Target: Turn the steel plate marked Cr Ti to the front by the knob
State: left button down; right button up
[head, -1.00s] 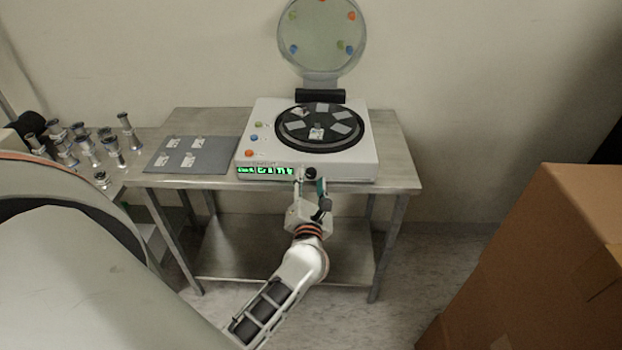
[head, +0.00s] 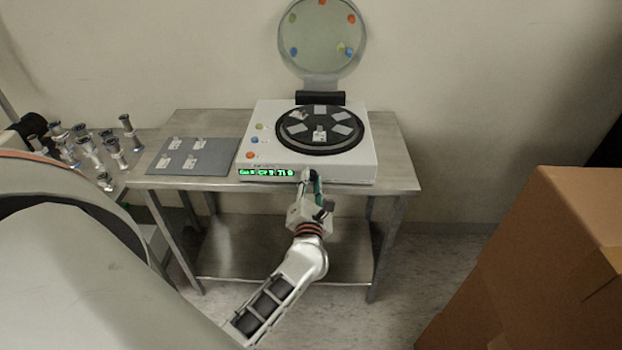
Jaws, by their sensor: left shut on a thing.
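The white machine (head: 366,165) stands on a steel table with its round lid (head: 322,35) open. Its dark turntable (head: 351,145) carries several small light steel plates. The plate nearest the front (head: 320,136) has a small white label whose marking is too small to read. The green display (head: 265,172) is lit; its characters are blurred. The dark knob (head: 308,175) is on the machine's front face, mostly hidden by my left gripper (head: 310,181). My left gripper is shut on the knob. My right gripper is not in view.
A grey mat (head: 214,153) with several small labelled plates lies left of the machine. Several metal fittings (head: 92,150) stand farther left. A large cardboard box (head: 540,260) fills the lower right. The table's right end (head: 395,155) is clear.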

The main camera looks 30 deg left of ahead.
pick_arm(q)
jog(key=c, duration=1.8)
grip_release()
jog(key=v, duration=1.2)
